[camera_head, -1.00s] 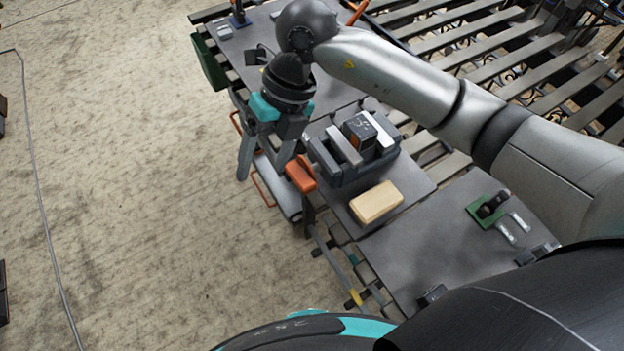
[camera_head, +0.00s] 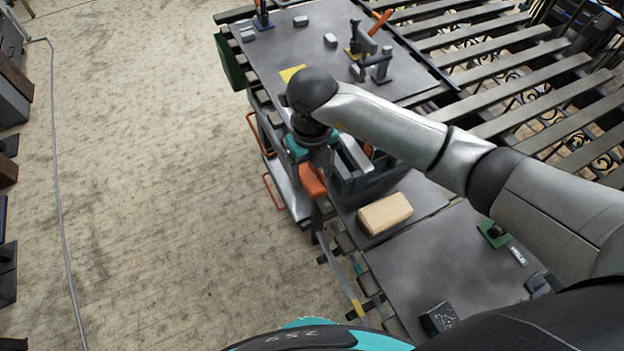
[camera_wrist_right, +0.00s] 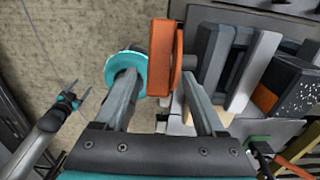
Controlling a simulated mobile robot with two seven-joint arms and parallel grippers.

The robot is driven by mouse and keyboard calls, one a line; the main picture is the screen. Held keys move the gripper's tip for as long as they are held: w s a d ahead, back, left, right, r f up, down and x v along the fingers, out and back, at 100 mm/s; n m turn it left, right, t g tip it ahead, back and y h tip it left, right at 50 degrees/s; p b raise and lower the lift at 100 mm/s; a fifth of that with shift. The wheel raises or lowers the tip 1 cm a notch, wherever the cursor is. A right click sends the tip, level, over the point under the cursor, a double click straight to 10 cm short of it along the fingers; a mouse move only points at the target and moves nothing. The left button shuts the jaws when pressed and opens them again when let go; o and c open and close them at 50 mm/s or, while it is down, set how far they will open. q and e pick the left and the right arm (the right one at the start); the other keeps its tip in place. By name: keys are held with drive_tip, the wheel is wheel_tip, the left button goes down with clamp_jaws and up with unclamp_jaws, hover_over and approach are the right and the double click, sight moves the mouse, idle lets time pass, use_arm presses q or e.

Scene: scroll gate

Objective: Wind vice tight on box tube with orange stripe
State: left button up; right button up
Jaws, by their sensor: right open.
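The grey vice (camera_head: 362,184) stands on the bench, partly covered by my right arm in the head view. Its orange handle (camera_head: 313,183) faces the aisle and also shows in the right wrist view (camera_wrist_right: 164,60). My right gripper (camera_head: 316,172) is open at the handle, with one finger on each side of it in the wrist view (camera_wrist_right: 163,90). The dark box tube with the orange stripe (camera_wrist_right: 288,86) is upright beside the pale jaw plates; I cannot tell if a jaw touches it. My left gripper (camera_wrist_right: 75,95) is apart at the left of the wrist view, fingers spread.
A pale wooden block (camera_head: 385,213) lies on the bench in front of the vice. A green item (camera_head: 494,233) and a dark block (camera_head: 438,318) are nearer. Small tools and a grey clamp-like fixture (camera_head: 378,68) stand on the far bench.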

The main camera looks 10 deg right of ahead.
sight(312, 182)
drive_tip(key=shift+f, duration=1.8)
clamp_jaws()
